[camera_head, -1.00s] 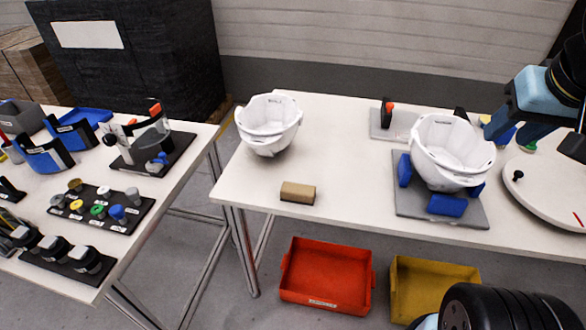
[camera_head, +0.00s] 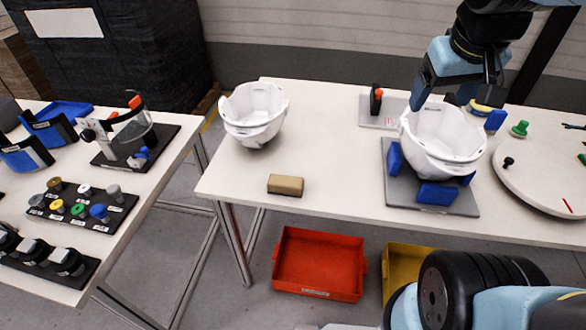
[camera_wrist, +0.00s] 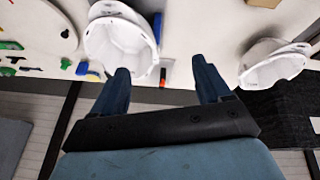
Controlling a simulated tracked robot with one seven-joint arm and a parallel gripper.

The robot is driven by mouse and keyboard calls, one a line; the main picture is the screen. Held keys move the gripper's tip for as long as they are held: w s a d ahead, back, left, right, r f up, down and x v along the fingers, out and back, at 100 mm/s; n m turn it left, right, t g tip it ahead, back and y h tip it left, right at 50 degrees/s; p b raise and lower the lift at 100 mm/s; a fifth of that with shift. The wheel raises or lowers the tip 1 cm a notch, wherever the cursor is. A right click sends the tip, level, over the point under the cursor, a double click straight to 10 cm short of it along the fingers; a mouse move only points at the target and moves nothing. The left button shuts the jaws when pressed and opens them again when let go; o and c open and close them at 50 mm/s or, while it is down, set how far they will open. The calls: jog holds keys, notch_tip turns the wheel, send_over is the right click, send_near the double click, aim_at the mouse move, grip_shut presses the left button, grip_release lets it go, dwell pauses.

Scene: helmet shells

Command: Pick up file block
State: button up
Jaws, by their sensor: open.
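The file block (camera_head: 285,185) is a small tan block with a darker underside. It lies on the white table near its front left edge, in front of the left helmet shell. It also shows in the wrist view as a brown patch cut by the top edge (camera_wrist: 264,3). My gripper (camera_head: 458,88) is at the upper right in the head view, above the back of the right helmet shell, well away from the block. In the wrist view its two blue fingers (camera_wrist: 160,66) are spread with nothing between them.
A white helmet shell (camera_head: 253,115) stands behind the block. Another shell (camera_head: 441,138) sits on a grey plate (camera_head: 400,200) with blue supports. A round white turntable (camera_head: 545,170) is at the right. Red (camera_head: 318,262) and yellow (camera_head: 400,262) bins are below. The table around the block is clear.

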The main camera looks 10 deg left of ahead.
jog(key=w+a+f+n+g, duration=0.2)
jog(key=w+a+f+n, duration=0.25)
jog(key=w+a, duration=0.2)
jog(key=n+g, duration=0.3)
jog(key=n, duration=0.8)
send_over(286, 180)
notch_tip(286, 180, down, 15)
jog(key=shift+y, duration=0.4)
jog(key=f, duration=0.7)
jog(key=shift+a, duration=0.25)
jog(key=shift+d+f, duration=0.2)
jog(key=shift+f, duration=2.9)
jog(key=shift+c, duration=0.2)
